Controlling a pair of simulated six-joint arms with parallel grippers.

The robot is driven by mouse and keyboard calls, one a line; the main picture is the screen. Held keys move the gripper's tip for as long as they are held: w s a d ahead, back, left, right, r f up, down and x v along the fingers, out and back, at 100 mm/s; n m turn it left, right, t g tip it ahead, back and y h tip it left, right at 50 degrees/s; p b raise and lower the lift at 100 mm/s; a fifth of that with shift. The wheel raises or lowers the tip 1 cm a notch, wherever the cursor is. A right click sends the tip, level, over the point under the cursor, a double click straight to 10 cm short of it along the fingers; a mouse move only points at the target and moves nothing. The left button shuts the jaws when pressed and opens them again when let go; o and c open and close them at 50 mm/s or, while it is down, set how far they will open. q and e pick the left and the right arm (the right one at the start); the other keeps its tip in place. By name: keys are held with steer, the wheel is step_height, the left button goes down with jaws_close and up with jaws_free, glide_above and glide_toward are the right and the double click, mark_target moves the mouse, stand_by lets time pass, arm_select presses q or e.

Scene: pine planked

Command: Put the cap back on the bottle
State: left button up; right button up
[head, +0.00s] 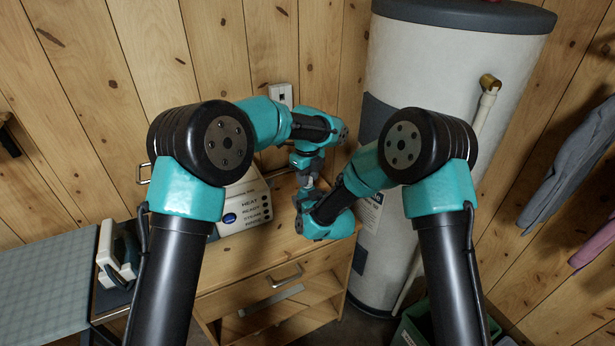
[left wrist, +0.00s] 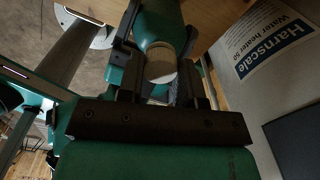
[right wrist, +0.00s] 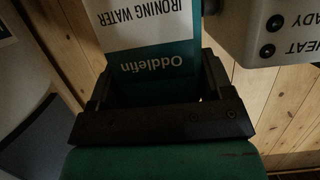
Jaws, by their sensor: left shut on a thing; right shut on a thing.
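The bottle (right wrist: 150,40), white with a teal lower label reading "Oddlefin" and "Ironing Water", is between the fingers of my right gripper (right wrist: 155,85), which is shut on it. My left gripper (left wrist: 165,88) is shut on the small cream cap (left wrist: 161,68), seen between its fingers in the left wrist view. In the head view the two grippers meet above the wooden cabinet (head: 262,258), left one above right one. The bottle is mostly hidden there by my arms. Whether the cap touches the bottle's neck cannot be told.
A pale appliance (head: 245,203) with a "HEAT, READY" panel stands close on the left. A clothes iron (head: 118,256) and ironing board (head: 40,270) are farther left. A big white water heater (head: 455,110) stands close on the right. A wall socket (head: 281,94) is behind.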

arm_select(q)
steer(key=m, duration=1.2)
steer(key=shift+m, duration=0.4)
steer(key=o, duration=0.9)
steer(key=shift+r, duration=2.25)
steer(key=shift+c, duration=0.4)
